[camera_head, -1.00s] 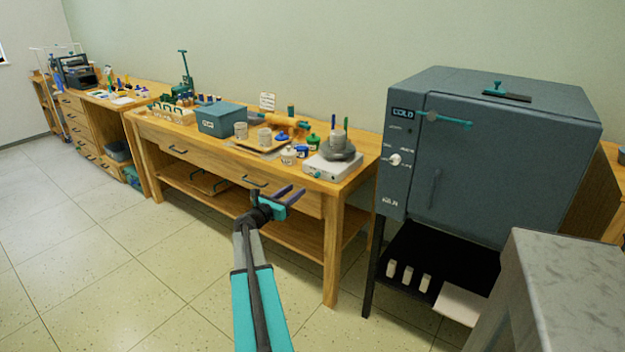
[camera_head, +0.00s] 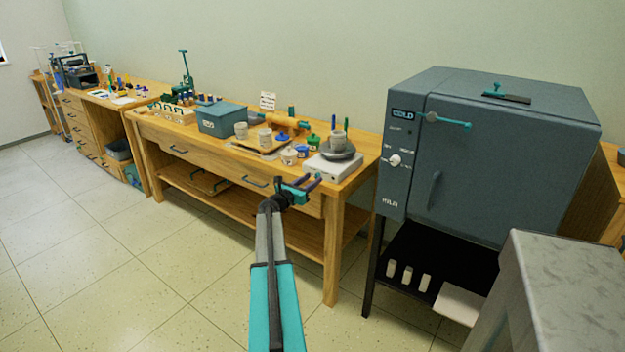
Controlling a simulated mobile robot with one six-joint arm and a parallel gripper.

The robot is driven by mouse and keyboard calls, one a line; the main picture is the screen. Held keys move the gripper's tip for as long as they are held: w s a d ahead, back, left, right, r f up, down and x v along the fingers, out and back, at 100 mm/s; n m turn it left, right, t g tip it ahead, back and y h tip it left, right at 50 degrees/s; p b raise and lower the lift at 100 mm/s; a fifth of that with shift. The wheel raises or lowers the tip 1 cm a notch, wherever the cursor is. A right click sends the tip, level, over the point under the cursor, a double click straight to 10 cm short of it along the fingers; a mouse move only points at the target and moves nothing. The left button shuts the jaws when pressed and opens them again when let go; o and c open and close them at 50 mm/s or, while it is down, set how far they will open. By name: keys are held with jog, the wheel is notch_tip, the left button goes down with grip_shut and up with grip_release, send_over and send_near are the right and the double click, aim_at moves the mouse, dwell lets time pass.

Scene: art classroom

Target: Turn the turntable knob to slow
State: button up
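The turntable (camera_head: 343,168) is a white box with a dark round disc (camera_head: 341,155) on top, near the front right corner of the long wooden table. A grey pot and upright tools stand on the disc. The knob on the turntable's front face cannot be made out clearly; my gripper is close in front of that area. My gripper (camera_head: 313,179) has a teal body and two dark fingers, which look apart with nothing between them. It is at the table's front edge, just left of and below the turntable's front. Contact with the turntable cannot be told.
Small jars (camera_head: 289,156) and a tray (camera_head: 262,150) sit left of the turntable. A teal box (camera_head: 221,119) stands further left. A large grey kiln (camera_head: 500,165) stands to the right, and a grey block (camera_head: 560,295) fills the lower right. The floor left of my arm is clear.

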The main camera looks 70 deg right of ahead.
jog(key=shift+x, duration=0.8)
jog(key=shift+c, duration=0.2)
grip_shut()
